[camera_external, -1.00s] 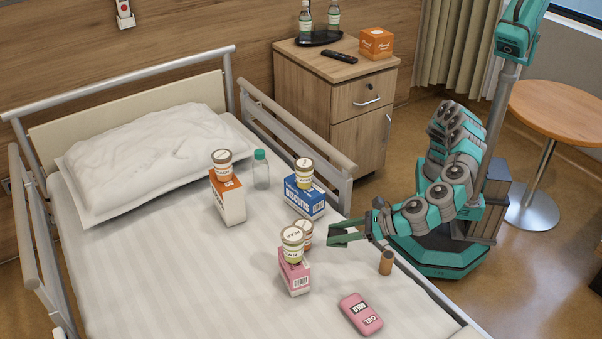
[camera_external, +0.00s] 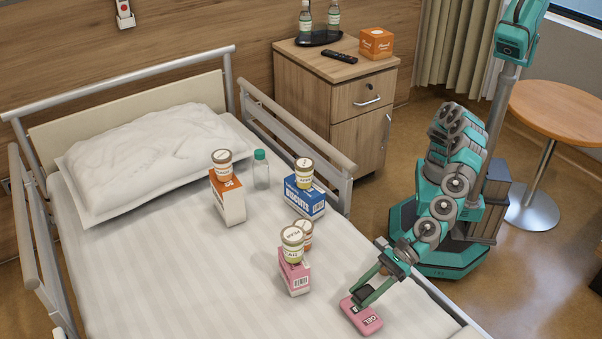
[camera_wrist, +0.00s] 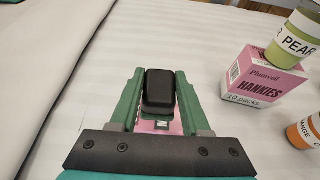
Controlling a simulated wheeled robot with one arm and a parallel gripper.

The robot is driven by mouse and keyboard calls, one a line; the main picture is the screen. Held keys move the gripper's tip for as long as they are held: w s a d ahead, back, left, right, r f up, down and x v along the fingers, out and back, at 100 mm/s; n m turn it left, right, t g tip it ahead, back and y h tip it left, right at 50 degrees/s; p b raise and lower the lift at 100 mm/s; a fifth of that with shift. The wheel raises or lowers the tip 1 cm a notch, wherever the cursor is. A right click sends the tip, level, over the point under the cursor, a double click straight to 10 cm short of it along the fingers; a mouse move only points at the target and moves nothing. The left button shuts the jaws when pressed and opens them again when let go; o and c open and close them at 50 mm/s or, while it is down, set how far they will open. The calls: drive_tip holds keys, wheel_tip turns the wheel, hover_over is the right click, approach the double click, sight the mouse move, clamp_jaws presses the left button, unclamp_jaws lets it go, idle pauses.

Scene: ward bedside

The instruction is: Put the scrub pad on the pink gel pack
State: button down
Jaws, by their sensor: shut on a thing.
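My gripper (camera_external: 368,290) is shut on the dark scrub pad (camera_external: 362,296), which shows between the two green fingers in the wrist view (camera_wrist: 159,88). The pink gel pack (camera_external: 369,323) lies on the bed near its front right edge. The gripper and pad are over the far end of the gel pack and hide part of it. In the wrist view only slivers of the gel pack (camera_wrist: 176,128) show below the pad. I cannot tell whether the pad touches it.
A biscuits box (camera_external: 305,203) and an orange-white box (camera_external: 229,204) stand farther back.

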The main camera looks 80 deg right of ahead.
drive_tip(key=shift+f+b, duration=0.5)
drive_tip(key=shift+f, duration=1.8)
drive_tip(key=shift+c, duration=1.8)
unclamp_jaws()
drive_tip(key=shift+f, duration=0.15)
drive_tip(key=shift+s+d+r, duration=0.2)
drive_tip(key=shift+r, duration=0.15)
drive_tip(key=p+v, duration=0.2)
drive_tip(key=v, duration=0.4)
drive_tip(key=shift+s+p, duration=0.1)
drive_tip(key=shift+p, duration=0.2)
drive_tip(key=shift+s+d, duration=0.15)
drive_tip(key=shift+d, duration=0.2)
